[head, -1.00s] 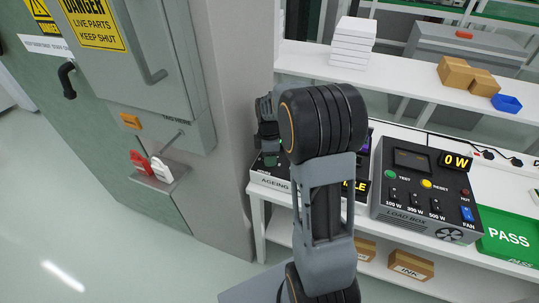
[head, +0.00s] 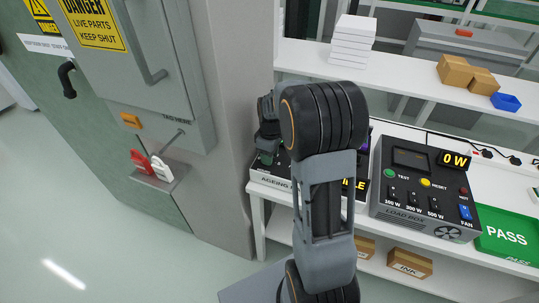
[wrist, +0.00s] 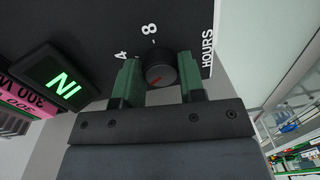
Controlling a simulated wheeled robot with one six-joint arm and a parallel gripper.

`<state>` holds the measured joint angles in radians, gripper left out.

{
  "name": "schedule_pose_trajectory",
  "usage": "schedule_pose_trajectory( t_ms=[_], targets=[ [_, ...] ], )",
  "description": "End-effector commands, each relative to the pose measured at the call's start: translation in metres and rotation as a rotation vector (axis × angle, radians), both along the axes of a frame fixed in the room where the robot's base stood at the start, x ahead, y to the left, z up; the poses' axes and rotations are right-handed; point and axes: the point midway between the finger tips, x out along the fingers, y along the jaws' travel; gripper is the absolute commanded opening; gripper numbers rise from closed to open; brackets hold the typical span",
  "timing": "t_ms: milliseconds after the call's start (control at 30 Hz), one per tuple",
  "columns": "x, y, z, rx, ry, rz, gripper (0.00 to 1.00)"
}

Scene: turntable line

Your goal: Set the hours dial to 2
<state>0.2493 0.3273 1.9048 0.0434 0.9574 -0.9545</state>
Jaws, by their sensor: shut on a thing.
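In the head view my arm hides the dial and most of the ageing unit (head: 268,182).
A lit green display (wrist: 62,82) sits left of the dial in the wrist view. The load box (head: 420,205) stands right of my arm, with a green PASS tray (head: 505,236) beyond it. A grey cabinet (head: 160,75) stands close on the left.

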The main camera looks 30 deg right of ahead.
Motion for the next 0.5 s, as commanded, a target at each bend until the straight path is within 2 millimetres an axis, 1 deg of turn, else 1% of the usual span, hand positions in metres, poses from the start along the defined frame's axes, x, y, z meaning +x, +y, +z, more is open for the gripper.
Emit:
schedule_pose_trajectory(
  t_ms=[367, 400, 500],
  targets=[
    [0.0000, 0.0001, 0.0006, 0.001, -0.001, -0.003, 0.13],
    [0.0000, 0.0001, 0.0006, 0.001, -0.001, -0.003, 0.39],
    [0.0001, 0.0002, 0.0005, 0.001, -0.001, -0.003, 0.48]
  ],
)
